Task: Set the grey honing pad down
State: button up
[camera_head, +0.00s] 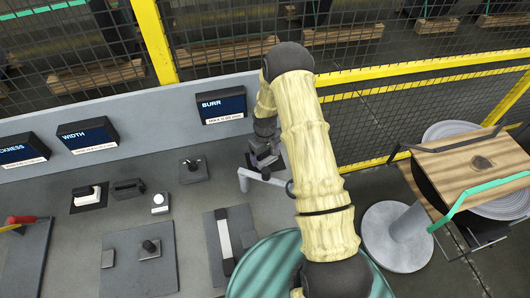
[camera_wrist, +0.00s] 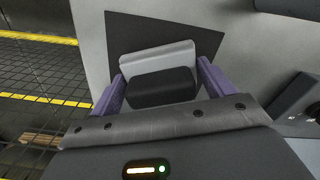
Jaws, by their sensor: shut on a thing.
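My gripper (camera_wrist: 162,75) is shut on the grey honing pad (camera_wrist: 157,58), which shows in the wrist view as a light grey piece with a black block-like part on its near side. One purple finger stands at each side of it. Beyond and beneath it in that view is a dark flat mat (camera_wrist: 165,27) on the grey bench. I cannot tell whether the pad touches the mat. In the head view my gripper (camera_head: 264,160) is low over the back right of the bench, in front of the BURR sign (camera_head: 224,103); the pad is not clearly made out there.
The WIDTH sign (camera_head: 88,135) stands along the back ledge. Several small tools and plates lie to the left, including a long light bar on a dark plate (camera_head: 208,243). A green round surface (camera_head: 262,270) is at the front. A yellow-railed mesh fence (camera_head: 420,72) runs behind.

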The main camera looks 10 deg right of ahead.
jog(key=shift+f, duration=0.2)
jog(key=o, duration=0.9)
jog(key=shift+o, duration=0.2)
jog(key=shift+r, duration=0.1)
notch_tip(320, 180, up, 11)
jog(key=b, duration=0.3)
jog(key=shift+r, duration=0.55)
